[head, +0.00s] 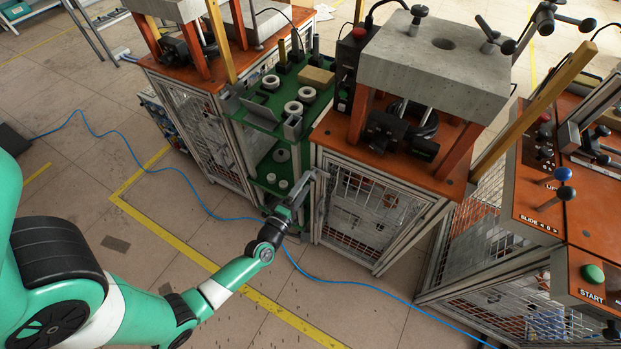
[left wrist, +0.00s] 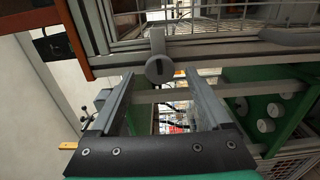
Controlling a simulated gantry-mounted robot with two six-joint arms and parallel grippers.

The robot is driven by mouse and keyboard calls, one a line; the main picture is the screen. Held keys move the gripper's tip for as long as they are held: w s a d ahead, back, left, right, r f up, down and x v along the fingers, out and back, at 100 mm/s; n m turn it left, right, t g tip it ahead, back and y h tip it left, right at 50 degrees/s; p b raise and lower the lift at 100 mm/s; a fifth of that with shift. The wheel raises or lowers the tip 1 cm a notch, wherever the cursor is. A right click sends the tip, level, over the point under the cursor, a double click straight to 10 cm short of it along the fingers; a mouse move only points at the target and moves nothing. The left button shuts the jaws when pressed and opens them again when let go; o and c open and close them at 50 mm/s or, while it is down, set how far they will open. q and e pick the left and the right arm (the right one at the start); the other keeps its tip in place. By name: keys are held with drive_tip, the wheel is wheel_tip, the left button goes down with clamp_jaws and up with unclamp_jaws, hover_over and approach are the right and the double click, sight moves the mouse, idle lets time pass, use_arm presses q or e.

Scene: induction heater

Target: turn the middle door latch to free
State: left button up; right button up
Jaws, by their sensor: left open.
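In the left wrist view a grey latch (left wrist: 159,70) with a round, dark-slotted knob and a short upright bar sits at the edge of a mesh door frame. My left gripper (left wrist: 160,80) is open, with one finger on each side of the knob and visible gaps. It appears empty. In the head view my left gripper (head: 306,185) is at the left edge of the middle machine's mesh door (head: 362,208), which looks closed. The latch cannot be made out there behind the gripper. My right gripper is not in view.
A green shelf rack (head: 262,113) with white rings stands just left of the middle machine. A concrete block (head: 436,62) sits above the orange top. Another caged machine with a control panel (head: 545,195) stands right. A blue hose (head: 185,180) lies on the open floor.

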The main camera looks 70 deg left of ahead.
sight(310, 180)
use_arm(q)
drive_tip(key=x, duration=0.4)
drive_tip(key=shift+a+b, duration=0.1)
drive_tip(key=shift+b, duration=0.25)
clamp_jaws()
